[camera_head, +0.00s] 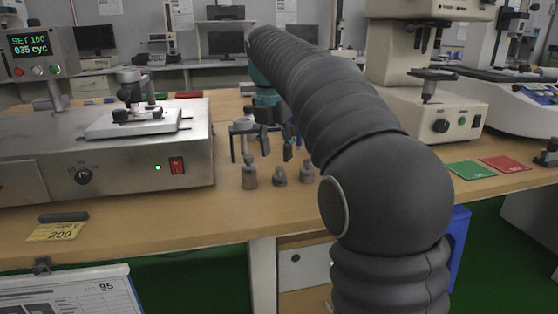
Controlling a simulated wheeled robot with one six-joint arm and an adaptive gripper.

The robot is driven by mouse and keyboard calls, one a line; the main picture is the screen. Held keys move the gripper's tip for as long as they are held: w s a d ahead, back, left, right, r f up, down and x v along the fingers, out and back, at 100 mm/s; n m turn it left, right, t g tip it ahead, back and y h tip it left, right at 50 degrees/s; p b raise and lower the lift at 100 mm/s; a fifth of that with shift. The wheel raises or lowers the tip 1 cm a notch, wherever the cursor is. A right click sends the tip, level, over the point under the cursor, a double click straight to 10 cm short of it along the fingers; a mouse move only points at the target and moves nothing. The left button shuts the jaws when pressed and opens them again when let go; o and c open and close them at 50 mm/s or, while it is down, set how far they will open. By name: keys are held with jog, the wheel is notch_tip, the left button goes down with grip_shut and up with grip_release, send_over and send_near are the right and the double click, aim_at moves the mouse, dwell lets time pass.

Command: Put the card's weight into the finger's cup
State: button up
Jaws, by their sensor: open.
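A yellow card (56,232) marked 200 lies at the table's front left, with a dark bar at its back edge. Three grey knobbed weights stand in a row on the table: a left one (249,176), a short middle one (279,177) and a right one (307,173). Their markings are too small to read. The tester (110,150) stands at left, with a finger assembly (131,90) over its pale plate; I cannot make out the cup clearly. My gripper (276,152) is open and empty, pointing down just above and behind the weights.
A display (31,44) reads SET 100, 035 cyc. Green (471,170) and red (505,164) mats lie at right, near a large pale instrument (430,110). A clipboard (70,290) hangs at the front edge. The table's front middle is clear.

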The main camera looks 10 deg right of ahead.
notch_tip(320, 180, up, 8)
jog(key=p, duration=0.2)
jog(key=shift+s+a+r, duration=0.15)
jog(key=shift+s+a, duration=0.3)
